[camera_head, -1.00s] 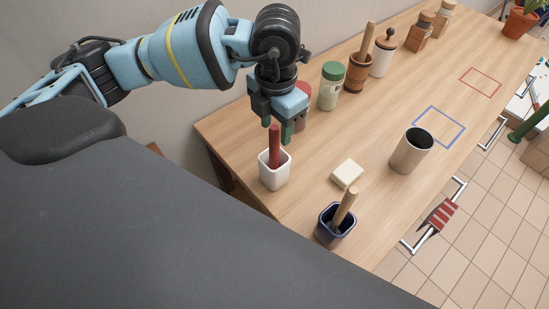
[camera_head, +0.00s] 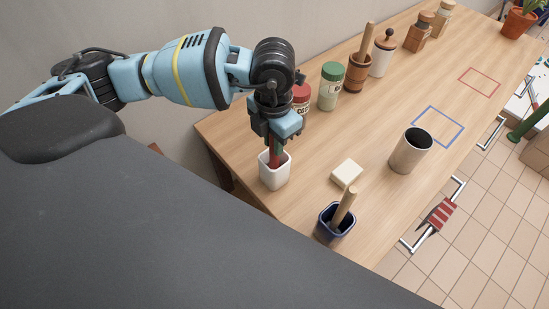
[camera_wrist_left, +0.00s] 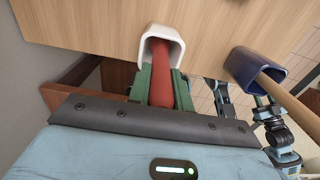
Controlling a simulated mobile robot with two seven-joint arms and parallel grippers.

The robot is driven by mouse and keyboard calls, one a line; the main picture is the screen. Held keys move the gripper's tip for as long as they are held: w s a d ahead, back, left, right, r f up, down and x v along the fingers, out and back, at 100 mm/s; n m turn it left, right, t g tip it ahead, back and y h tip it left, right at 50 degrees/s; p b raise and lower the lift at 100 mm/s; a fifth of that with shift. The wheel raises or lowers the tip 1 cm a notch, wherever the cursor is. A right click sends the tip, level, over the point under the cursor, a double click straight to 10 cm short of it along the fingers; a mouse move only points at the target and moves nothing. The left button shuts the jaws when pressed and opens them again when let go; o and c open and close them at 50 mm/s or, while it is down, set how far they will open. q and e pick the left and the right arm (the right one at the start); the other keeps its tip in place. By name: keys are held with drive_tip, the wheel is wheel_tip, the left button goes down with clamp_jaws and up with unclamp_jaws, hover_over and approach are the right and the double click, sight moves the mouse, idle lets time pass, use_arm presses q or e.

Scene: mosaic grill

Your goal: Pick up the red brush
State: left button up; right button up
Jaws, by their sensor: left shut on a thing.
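The red brush (camera_head: 274,160) stands handle up in a white square cup (camera_head: 274,178) near the table's left end. My left gripper (camera_head: 276,147) is above the cup with its green fingers shut on the brush's handle. In the left wrist view the red handle (camera_wrist_left: 163,84) lies between the two green fingers (camera_wrist_left: 160,87), and its lower end goes into the white cup (camera_wrist_left: 164,36). The brush's bristle end is hidden inside the cup. My right gripper does not show in the head view.
A dark blue cup (camera_head: 328,234) with a wooden-handled tool (camera_head: 346,203) stands at the front. A cream block (camera_head: 347,173) and a beige cup (camera_head: 408,155) are to the right. Jars (camera_head: 330,90) stand close behind the gripper. Blue and red outlined squares mark the table.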

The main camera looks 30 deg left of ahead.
use_arm(q)
clamp_jaws()
drive_tip(key=shift+r, duration=0.1)
wheel_tip(320, 180, up, 18)
drive_tip(key=shift+p, duration=0.35)
